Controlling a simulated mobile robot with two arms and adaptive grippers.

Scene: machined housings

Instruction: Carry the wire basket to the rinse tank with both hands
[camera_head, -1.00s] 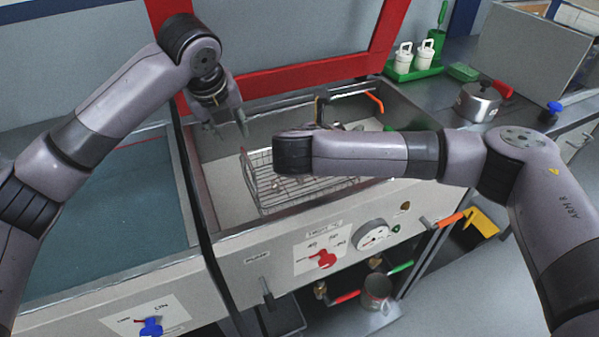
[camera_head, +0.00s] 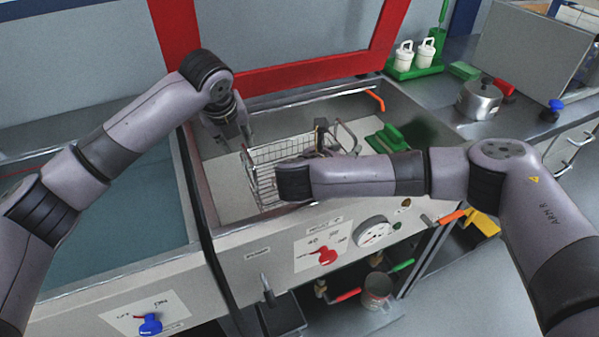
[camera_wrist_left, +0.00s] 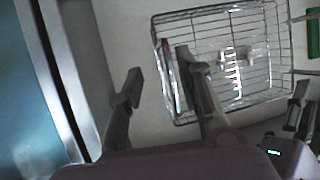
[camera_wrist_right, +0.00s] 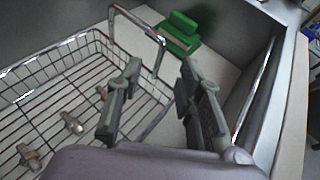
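The wire basket (camera_head: 262,172) stands in the right-hand tank, partly hidden by my right arm. Several small metal parts lie in it, as the right wrist view shows (camera_wrist_right: 72,124). A wire handle loop (camera_wrist_right: 160,42) rises at its end. My left gripper (camera_head: 238,132) is open at the basket's left end; in the left wrist view one finger overlaps the basket's end wall (camera_wrist_left: 157,85). My right gripper (camera_wrist_right: 158,78) is open by the handle end; I cannot tell whether the loop lies between its fingers. The left-hand tank (camera_head: 130,225), apparently the rinse tank, holds blue-green liquid.
A divider and black cable (camera_head: 190,190) run between the tanks. A green block (camera_head: 388,138) lies in the right-hand tank, right of the basket. A red frame (camera_head: 290,78) stands behind. A pot (camera_head: 480,100) and green tray (camera_head: 412,72) stand on the right-hand counter.

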